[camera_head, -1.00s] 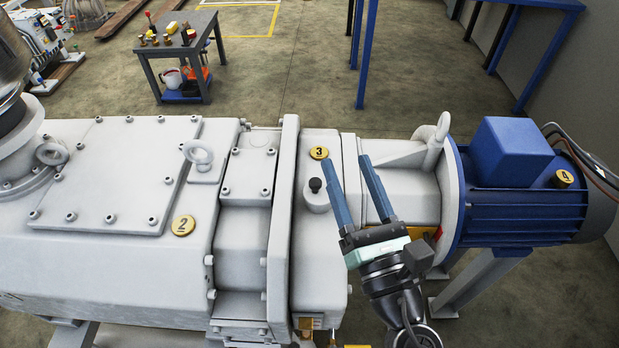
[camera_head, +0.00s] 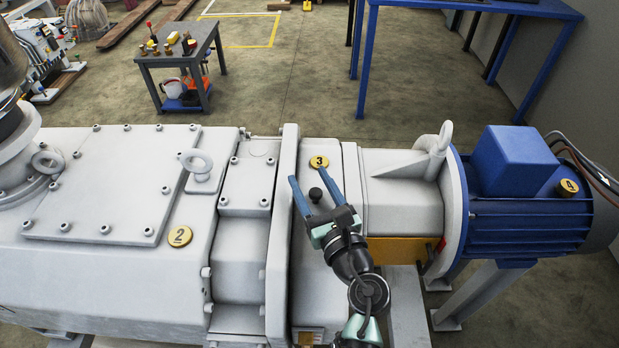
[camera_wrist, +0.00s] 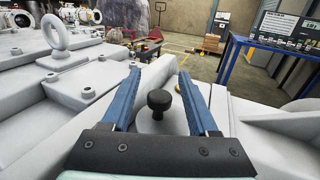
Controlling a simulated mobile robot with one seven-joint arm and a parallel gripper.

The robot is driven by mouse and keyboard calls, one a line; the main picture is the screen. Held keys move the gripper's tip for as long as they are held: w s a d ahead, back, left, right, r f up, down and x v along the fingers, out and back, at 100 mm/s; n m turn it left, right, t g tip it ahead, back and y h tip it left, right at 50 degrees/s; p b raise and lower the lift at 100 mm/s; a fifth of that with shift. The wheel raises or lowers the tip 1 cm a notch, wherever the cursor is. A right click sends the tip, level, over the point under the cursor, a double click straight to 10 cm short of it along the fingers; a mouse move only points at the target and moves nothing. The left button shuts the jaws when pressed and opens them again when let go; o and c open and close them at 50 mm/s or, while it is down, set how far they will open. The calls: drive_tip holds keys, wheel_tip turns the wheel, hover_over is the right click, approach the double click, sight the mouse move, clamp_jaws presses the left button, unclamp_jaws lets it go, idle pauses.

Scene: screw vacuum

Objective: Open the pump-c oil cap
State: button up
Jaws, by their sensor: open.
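The oil cap is a small black knob (camera_head: 315,194) on a round white boss on top of the white pump housing, just below the yellow "3" disc (camera_head: 319,162). My gripper (camera_head: 310,181) is open, with its two blue fingers on either side of the knob in the head view. In the wrist view the knob (camera_wrist: 159,101) stands upright between the fingers, nearer the palm than the fingertips. I see clear gaps on both sides of it. Whether the fingers are level with the knob or above it is hard to tell.
A lifting eye (camera_head: 197,164) and a yellow "2" disc (camera_head: 180,236) sit on the housing to the left. The blue motor (camera_head: 520,200) is at the right. A small table (camera_head: 180,55) with tools stands behind, and a blue-framed bench (camera_head: 480,8) is at the back right.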

drive_tip(key=shift+w+a, duration=0.2)
drive_tip(key=shift+w, duration=0.25)
drive_tip(key=shift+c, duration=0.2)
clamp_jaws()
